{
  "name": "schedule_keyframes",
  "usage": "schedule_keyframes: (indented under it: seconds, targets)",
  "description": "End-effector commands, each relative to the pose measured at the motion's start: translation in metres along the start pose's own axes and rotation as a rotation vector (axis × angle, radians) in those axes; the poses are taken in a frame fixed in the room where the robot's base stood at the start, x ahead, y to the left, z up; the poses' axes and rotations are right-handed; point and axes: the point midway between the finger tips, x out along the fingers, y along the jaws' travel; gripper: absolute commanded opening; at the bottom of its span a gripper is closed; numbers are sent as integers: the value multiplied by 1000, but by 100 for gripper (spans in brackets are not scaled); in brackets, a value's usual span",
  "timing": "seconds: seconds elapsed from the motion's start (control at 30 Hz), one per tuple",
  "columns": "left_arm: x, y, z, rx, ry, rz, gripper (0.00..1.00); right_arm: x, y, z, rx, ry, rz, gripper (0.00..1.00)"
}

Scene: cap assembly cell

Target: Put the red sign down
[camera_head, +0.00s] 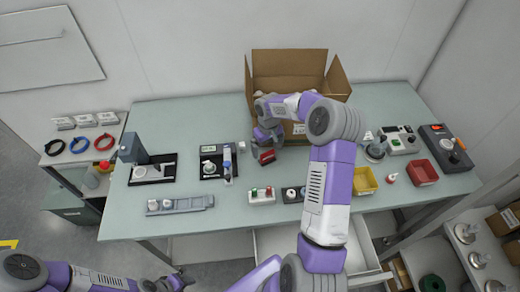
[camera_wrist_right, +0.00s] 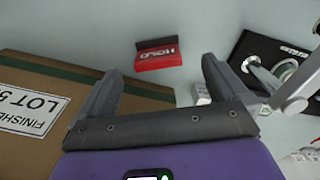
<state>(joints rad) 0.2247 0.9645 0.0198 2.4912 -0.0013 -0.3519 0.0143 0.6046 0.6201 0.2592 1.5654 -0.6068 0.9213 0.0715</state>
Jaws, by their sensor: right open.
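The red sign (camera_head: 267,157) stands on the table in front of the cardboard box. In the right wrist view, the sign (camera_wrist_right: 158,60) shows white lettering upside down, like "HOLD", and a dark upper part. My right gripper (camera_head: 266,146) is just behind the sign in the head view. In the wrist view its two fingers (camera_wrist_right: 160,72) are spread wide, with the sign beyond the tips and apart from them. Nothing is between the fingers. My left gripper (camera_head: 176,282) is low at the bottom left, off the table; its jaws are too small to read.
The open cardboard box (camera_head: 290,70) stands at the back, close to my right arm. A black tray fixture (camera_head: 218,165) is left of the sign. A button box (camera_head: 262,195) lies in front. Yellow (camera_head: 364,181) and red (camera_head: 422,172) bins are at right. Bare table lies at front centre-left.

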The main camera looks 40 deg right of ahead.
Motion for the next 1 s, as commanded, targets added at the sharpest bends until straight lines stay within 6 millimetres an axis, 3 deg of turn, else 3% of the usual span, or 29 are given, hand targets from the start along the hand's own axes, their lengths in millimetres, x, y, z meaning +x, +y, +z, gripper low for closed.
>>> schedule_keyframes:
  seconds: [0.43,0.73,0.77,1.0]
  targets:
    - [1,0,0,0,1,0,48,60,3,-8,-1,-2,-3,100]
    - [1,0,0,0,1,0,48,66,3,-8,-1,1,-1,100]
    - [1,0,0,0,1,0,48,66,3,-8,-1,1,-1,98]
    - [1,0,0,0,1,0,48,65,3,-8,-1,1,-1,62]
